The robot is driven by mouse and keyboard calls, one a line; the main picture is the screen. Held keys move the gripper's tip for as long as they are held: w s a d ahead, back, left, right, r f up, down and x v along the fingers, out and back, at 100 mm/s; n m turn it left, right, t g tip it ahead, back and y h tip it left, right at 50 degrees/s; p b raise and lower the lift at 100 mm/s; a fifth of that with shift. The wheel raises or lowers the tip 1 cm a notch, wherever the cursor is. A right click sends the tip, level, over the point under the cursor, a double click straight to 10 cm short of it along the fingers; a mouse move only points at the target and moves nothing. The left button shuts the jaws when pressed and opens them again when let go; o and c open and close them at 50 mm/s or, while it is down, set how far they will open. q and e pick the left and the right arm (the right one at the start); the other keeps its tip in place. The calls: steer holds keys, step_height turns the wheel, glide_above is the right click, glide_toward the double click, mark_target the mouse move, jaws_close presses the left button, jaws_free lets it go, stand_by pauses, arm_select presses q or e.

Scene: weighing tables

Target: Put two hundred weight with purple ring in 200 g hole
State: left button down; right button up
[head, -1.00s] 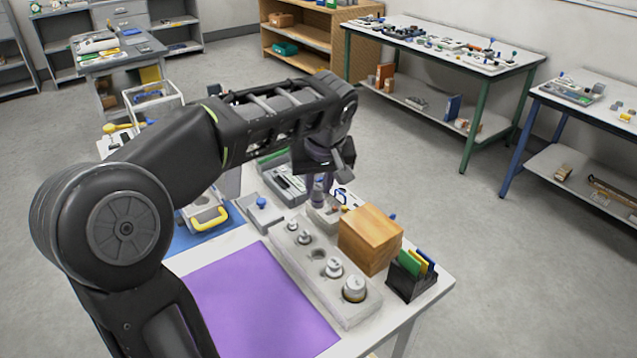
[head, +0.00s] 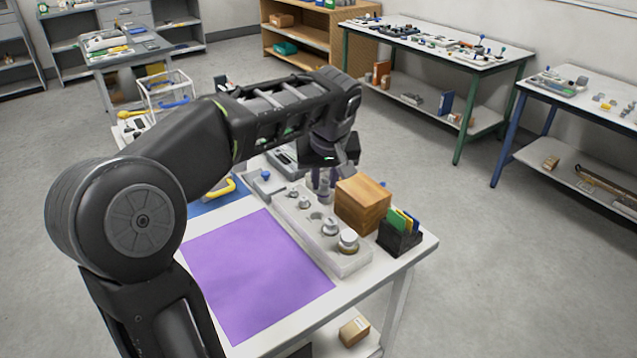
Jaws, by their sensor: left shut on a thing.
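A pale weight block (head: 363,262) stands on the near table with a row of holes. Metal weights sit in it: two small ones (head: 303,203) toward the far end, and two larger ones (head: 348,240) at the near end. An empty hole (head: 316,215) shows between them. My left gripper (head: 322,190) points down just above and behind the empty hole, beside the wooden box. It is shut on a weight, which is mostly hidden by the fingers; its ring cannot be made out. My right gripper is not in view.
A wooden box (head: 363,205) stands close to the right of the block, and a black holder (head: 399,240) with coloured cards is nearer the corner. A purple mat (head: 255,280) lies clear on the left. A blue-knobbed item (head: 266,176) is behind the block.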

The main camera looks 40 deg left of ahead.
arm_select(q)
steer(key=w+d+f+m+h+b, duration=0.1)
steer(key=w+d+f+m, duration=0.25)
steer(key=f, duration=0.25)
steer(key=w+d+f+m+h+b, duration=0.1)
steer(key=w+d+f+m+b, duration=0.1)
steer(key=d+f, duration=0.35)
steer(key=s+d+f+m+b, duration=0.1)
steer(key=d+f+b, duration=0.1)
steer(key=d+f, duration=0.3)
steer(key=s+d+f+m+t+h+b, duration=0.1)
steer(key=d+f, duration=0.4)
steer(key=f, duration=0.8)
steer(key=shift+s+d+f+m+b, duration=0.4)
steer(key=shift+s+m+b, duration=0.4)
steer(key=shift+b, duration=0.45)
